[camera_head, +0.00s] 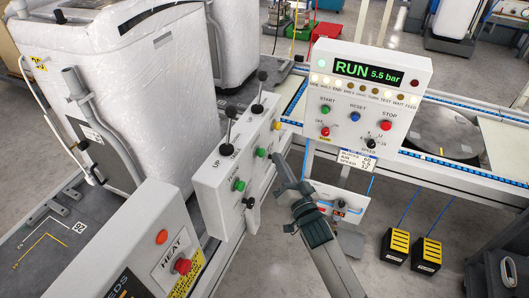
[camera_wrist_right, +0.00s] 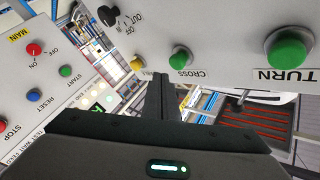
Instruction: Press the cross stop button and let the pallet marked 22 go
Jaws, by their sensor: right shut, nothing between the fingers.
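The green CROSS button (camera_wrist_right: 182,57) is on a light panel in the right wrist view, between the larger green TURN button and a yellow button. It also shows in the head view (camera_head: 261,152) on the panel with two levers. My right gripper (camera_head: 279,158) is shut and empty, its tips close to the right of this button. In the wrist view its fingers (camera_wrist_right: 161,80) point at the panel just beside the button; contact cannot be told. A small floor-side label (camera_head: 80,228) looks like 22 but is hard to read. My left gripper is out of view.
A console (camera_head: 367,90) reads RUN 5.5 bar. Below it are START, RESET and STOP (camera_head: 386,125). Wrapped loads (camera_head: 150,90) stand at the left. Yellow pedals (camera_head: 397,246) sit on the floor.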

